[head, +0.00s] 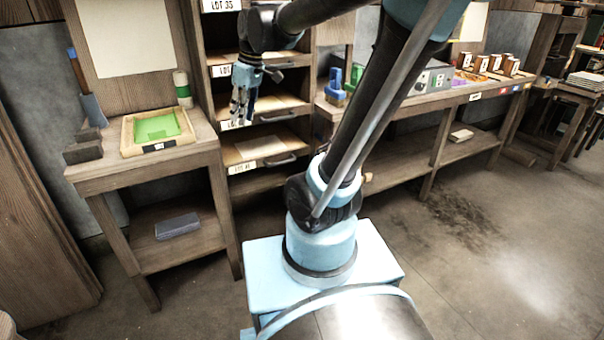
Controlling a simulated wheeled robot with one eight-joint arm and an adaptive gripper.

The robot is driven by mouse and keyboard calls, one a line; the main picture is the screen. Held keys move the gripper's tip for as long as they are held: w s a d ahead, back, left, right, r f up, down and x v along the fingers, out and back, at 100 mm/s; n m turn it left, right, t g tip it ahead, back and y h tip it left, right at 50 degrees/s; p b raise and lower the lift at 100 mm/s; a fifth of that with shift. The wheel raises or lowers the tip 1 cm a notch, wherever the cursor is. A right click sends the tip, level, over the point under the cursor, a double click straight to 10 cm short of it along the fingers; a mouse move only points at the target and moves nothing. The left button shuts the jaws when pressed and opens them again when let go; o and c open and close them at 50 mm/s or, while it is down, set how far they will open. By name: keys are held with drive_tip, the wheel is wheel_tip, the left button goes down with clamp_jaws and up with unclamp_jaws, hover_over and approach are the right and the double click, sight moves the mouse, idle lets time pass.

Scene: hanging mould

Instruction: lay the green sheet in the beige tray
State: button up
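The green sheet (157,126) lies inside the beige tray (128,139), within its raised rim. The tray rests on top of the wooden bench at the left and has a small dark label on its front. My gripper (241,118) hangs fingers down in front of the shelf rack, to the right of the tray and apart from it. No sheet shows at its fingers. The fingers are small and overlap in this view, so I cannot tell whether they are open or shut.
A blue-handled tool (87,88) and dark blocks (83,148) stand left of the tray. A green-and-white roll (182,88) stands behind its right corner. The shelf rack (262,148) is right of the bench. A long bench (455,97) with several boxes extends rightward. Floor at the right is clear.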

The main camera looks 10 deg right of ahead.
drive_tip(key=s+d+f+m+t+h, duration=0.1)
drive_tip(key=s+d+f+m+h, duration=0.1)
drive_tip(key=s+d+f+m, duration=0.8)
drive_tip(key=s+d+f, duration=0.4)
drive_tip(key=s, duration=0.1)
drive_tip(key=shift+s+d+f+m+h, duration=0.2)
drive_tip(key=shift+d+m+h, duration=0.1)
drive_tip(key=shift+d+m, duration=0.1)
drive_tip(key=shift+w+a, duration=0.1)
